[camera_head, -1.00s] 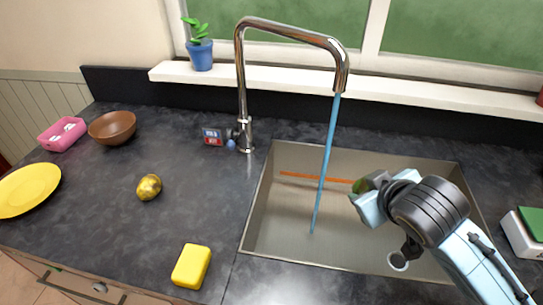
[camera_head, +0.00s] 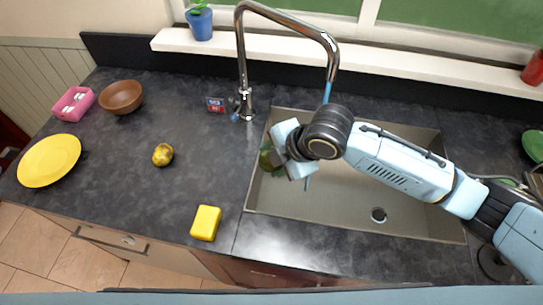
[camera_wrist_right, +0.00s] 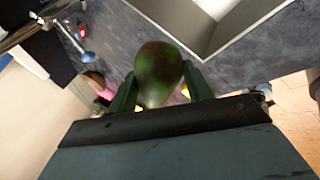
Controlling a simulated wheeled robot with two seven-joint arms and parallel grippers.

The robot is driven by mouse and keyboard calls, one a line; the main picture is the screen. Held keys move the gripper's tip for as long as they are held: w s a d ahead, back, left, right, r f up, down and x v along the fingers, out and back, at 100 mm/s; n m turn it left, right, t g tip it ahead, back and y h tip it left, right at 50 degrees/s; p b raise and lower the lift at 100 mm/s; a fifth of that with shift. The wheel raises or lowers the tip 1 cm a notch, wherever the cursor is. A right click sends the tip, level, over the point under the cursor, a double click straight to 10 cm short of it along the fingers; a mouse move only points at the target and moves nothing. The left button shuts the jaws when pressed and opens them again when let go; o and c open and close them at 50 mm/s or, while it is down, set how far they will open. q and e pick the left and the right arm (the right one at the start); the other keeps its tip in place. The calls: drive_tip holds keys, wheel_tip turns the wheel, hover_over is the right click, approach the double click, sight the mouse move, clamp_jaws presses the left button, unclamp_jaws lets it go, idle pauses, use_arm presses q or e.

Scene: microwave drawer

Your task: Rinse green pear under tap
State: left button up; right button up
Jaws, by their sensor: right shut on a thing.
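The green pear (camera_head: 266,160) is held in my right gripper (camera_head: 277,157), over the left rim of the sink (camera_head: 349,208). In the right wrist view the dark green, brownish pear (camera_wrist_right: 158,75) sits between the two fingers, which close on its sides. The tap (camera_head: 241,62) is a tall chrome arch behind the sink. Blue water (camera_head: 327,92) runs from its spout; my right wrist hides part of the stream. The pear is left of the stream, apart from it. My left gripper is not in view.
A yellow sponge (camera_head: 206,223) lies at the counter's front edge. A spotted yellow fruit (camera_head: 163,155), a brown bowl (camera_head: 121,97), a pink box (camera_head: 74,103) and a yellow plate (camera_head: 49,160) are farther left. The counter between fruit and sink is clear.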

drive_tip(key=w+d+f+b, duration=0.2)
drive_tip(key=w+d+b, duration=0.4)
drive_tip(key=w+d, duration=0.2)
drive_tip(key=shift+w+d+f, duration=0.2)
drive_tip(key=shift+d+f, duration=0.05)
drive_tip(key=shift+d, duration=0.8)
drive_tip(key=shift+s+d, duration=0.1)
drive_tip(key=shift+s+d+p, duration=0.3)
drive_tip(key=shift+s+p, duration=0.1)
drive_tip(key=shift+p, duration=0.25)
drive_tip(key=shift+w+a, duration=0.15)
drive_tip(key=shift+w+a, duration=0.3)
drive_tip(key=shift+w, duration=0.05)
drive_tip(key=shift+s+d, duration=0.1)
